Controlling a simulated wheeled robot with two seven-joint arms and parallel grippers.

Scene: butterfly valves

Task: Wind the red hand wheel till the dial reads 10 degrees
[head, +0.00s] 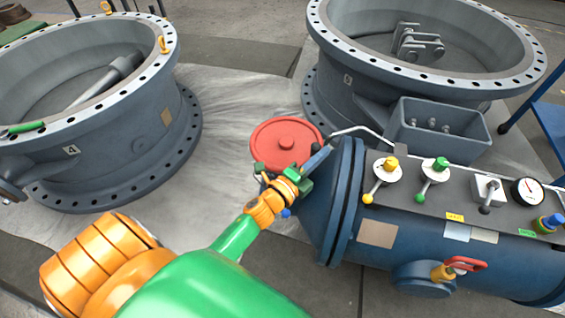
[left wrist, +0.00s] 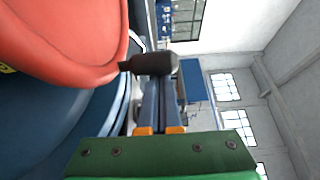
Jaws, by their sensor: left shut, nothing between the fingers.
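The red hand wheel (head: 285,139) is a solid disc with a central hub, left of the blue cylinder's flange in the head view. It fills the upper left of the left wrist view (left wrist: 65,35). A dark handle (left wrist: 152,64) stands out from its rim. My left gripper (head: 318,159) is beside the wheel's lower right edge. Its fingers (left wrist: 161,100) are together and empty, with their tips at the handle; I cannot tell whether they touch it. A round white-faced dial (head: 528,191) sits on the panel at the right; its reading is too small to tell.
The blue cylinder (head: 420,240) carries small yellow (head: 383,170) and green (head: 434,172) levers and a red-handled valve (head: 456,267). Large grey flanged valve bodies stand at the left (head: 100,145) and back right (head: 345,100). Pale sheeting (head: 235,110) lies between them.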

